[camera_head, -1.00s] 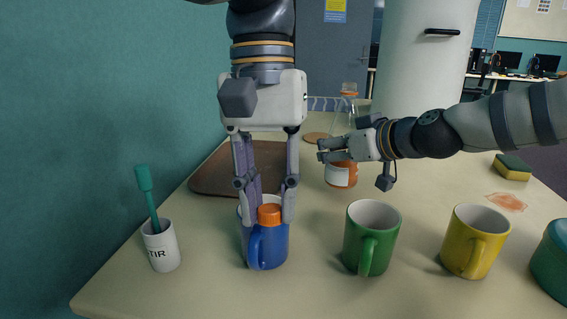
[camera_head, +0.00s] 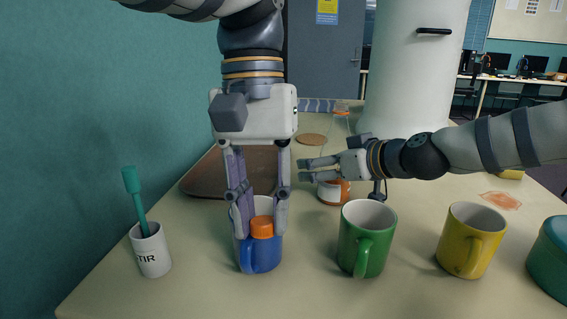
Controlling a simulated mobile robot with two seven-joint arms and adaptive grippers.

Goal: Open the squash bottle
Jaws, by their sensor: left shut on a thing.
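The squash bottle (camera_head: 334,192), clear with orange contents and a white label, is upright behind the green mug. My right gripper (camera_head: 316,170) comes from the right and is shut around its body, hiding part of it. The bottle's top (camera_head: 341,111) is faint; I cannot make out its mouth clearly. My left gripper (camera_head: 262,231) points down and is shut on an orange cap (camera_head: 262,226). The cap is at the rim of the blue mug (camera_head: 259,255); I cannot tell whether it touches the mug.
A green mug (camera_head: 366,243), a yellow mug (camera_head: 469,244) and a teal container (camera_head: 551,257) stand along the front. A white cup (camera_head: 150,254) with a teal stirrer is at the left. Behind are a brown tray (camera_head: 205,180) and a round coaster (camera_head: 311,139). An orange stain (camera_head: 501,200) lies at right.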

